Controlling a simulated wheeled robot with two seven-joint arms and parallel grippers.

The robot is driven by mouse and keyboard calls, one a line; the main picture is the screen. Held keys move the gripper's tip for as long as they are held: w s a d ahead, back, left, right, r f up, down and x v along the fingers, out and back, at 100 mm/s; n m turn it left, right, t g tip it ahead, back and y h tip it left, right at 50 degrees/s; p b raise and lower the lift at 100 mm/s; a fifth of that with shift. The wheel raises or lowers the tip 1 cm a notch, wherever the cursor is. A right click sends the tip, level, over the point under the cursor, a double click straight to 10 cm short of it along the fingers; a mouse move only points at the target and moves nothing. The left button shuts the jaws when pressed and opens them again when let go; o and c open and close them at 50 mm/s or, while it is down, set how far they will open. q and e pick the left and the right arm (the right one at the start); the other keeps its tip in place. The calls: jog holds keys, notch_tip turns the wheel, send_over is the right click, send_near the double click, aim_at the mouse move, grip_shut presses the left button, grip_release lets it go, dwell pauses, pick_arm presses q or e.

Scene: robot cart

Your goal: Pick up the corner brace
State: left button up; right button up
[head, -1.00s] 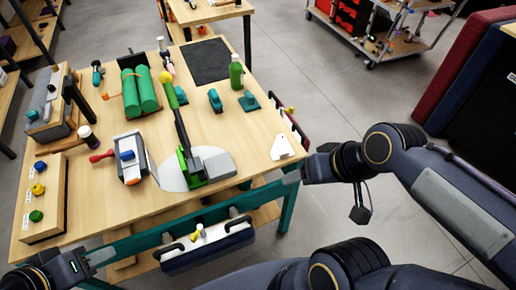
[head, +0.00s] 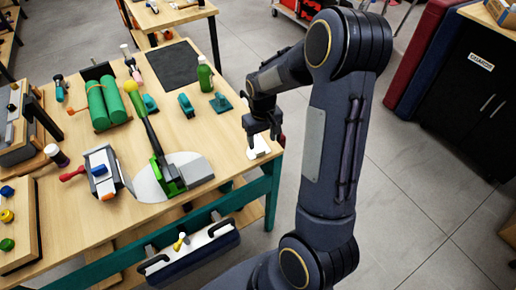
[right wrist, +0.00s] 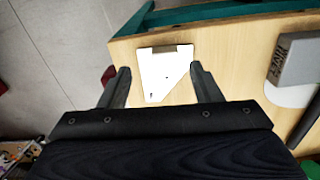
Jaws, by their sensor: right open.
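The corner brace (head: 259,147) is a white flat plate with small holes and a raised tan-grey edge. It lies on the wooden table (head: 222,135) near its right edge. My right gripper (head: 263,138) is above it, pointing down. In the right wrist view the brace (right wrist: 163,78) shows between the two spread fingers of the gripper (right wrist: 160,82), with a gap on each side. The right gripper is open and empty. My left gripper is not in view.
A green-handled tool (head: 170,182) lies on a pale disc left of the brace. Teal pieces (head: 220,103), a green bottle (head: 205,75) and green rolls (head: 107,103) stand further back. A grey block (right wrist: 293,62) is right of the gripper in the right wrist view.

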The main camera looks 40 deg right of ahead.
aim_at(260, 150)
jog(key=f, duration=0.4)
jog(key=shift+w+a+f, duration=0.2)
jog(key=shift+a+f, duration=0.1)
jog(key=shift+f, duration=0.1)
jog(key=c, duration=1.1)
jog(key=shift+r, duration=0.1)
